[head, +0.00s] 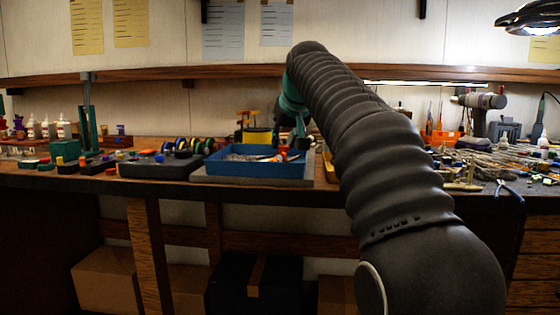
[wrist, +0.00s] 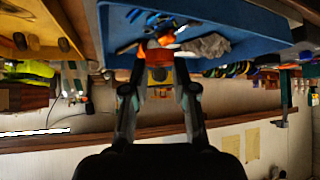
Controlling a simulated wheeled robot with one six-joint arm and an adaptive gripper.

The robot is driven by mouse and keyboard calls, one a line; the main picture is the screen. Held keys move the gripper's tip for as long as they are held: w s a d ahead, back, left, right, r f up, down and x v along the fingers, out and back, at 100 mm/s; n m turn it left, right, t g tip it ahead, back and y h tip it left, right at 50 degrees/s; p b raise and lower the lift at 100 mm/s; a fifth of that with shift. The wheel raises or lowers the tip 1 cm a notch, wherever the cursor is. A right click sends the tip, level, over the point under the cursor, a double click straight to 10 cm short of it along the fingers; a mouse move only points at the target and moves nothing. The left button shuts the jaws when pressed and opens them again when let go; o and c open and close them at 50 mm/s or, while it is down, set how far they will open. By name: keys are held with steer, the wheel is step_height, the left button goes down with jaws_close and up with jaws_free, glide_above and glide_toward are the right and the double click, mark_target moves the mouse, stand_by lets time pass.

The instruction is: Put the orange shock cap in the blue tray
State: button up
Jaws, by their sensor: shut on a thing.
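My gripper (wrist: 159,52) is shut on a small orange piece, the orange shock cap (wrist: 158,54), between its fingertips in the wrist view, which is upside down. The blue tray (wrist: 250,22) lies just beyond the fingertips there. In the head view the blue tray (head: 232,169) stands on the bench, and my gripper (head: 301,143) hangs over its right end. The cap cannot be clearly made out in the head view, being small and partly behind my arm.
Tools and pliers (head: 503,190) crowd the bench at right.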

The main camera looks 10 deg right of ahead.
mark_target(281, 144)
steer(key=x, duration=0.3)
steer(key=shift+w+r, duration=0.2)
steer(key=shift+w, duration=0.05)
steer(key=shift+f+b, duration=0.75)
steer(key=shift+f, duration=1.2)
steer(key=o, duration=0.5)
steer(key=p+v, duration=0.1)
steer(key=v, duration=1.1)
